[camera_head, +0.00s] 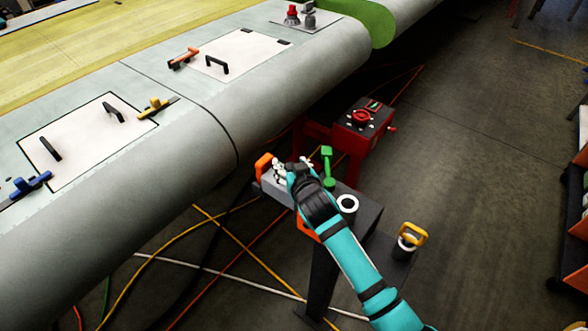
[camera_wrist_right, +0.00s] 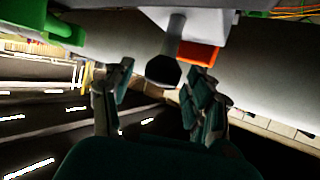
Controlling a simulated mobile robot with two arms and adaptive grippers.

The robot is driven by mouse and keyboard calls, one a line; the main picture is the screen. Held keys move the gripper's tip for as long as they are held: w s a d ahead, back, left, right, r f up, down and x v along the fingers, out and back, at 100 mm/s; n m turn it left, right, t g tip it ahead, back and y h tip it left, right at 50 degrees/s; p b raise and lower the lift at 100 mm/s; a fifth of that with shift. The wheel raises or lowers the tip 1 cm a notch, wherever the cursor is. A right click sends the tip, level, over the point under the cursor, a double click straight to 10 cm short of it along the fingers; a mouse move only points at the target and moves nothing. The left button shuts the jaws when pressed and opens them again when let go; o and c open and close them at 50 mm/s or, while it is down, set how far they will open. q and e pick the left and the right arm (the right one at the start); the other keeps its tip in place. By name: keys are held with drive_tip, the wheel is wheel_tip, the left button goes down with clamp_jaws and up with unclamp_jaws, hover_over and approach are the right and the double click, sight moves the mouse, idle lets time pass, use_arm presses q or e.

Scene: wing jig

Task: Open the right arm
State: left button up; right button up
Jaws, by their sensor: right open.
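My right gripper (camera_head: 287,174) reaches in on a teal arm and is over the grey block (camera_head: 275,190) on top of a dark stand. In the right wrist view, the two dark green fingers of my right gripper (camera_wrist_right: 162,82) are spread apart. A grey rod with a dark round end (camera_wrist_right: 163,70) shows between the fingertips; I see no clear contact with it. An orange part (camera_wrist_right: 198,54) is just behind the rod. The hand hides part of the block in the head view. My left gripper is not in view.
A green lever (camera_head: 327,165) and a white-rimmed cylinder (camera_head: 347,204) are beside the hand. A yellow handle (camera_head: 413,234) is at right. A red box (camera_head: 362,130) with a handwheel stands behind. The wing (camera_head: 190,150) borders the left. Cables cross the floor.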

drive_tip(key=v, duration=1.2)
drive_tip(key=shift+f, duration=0.1)
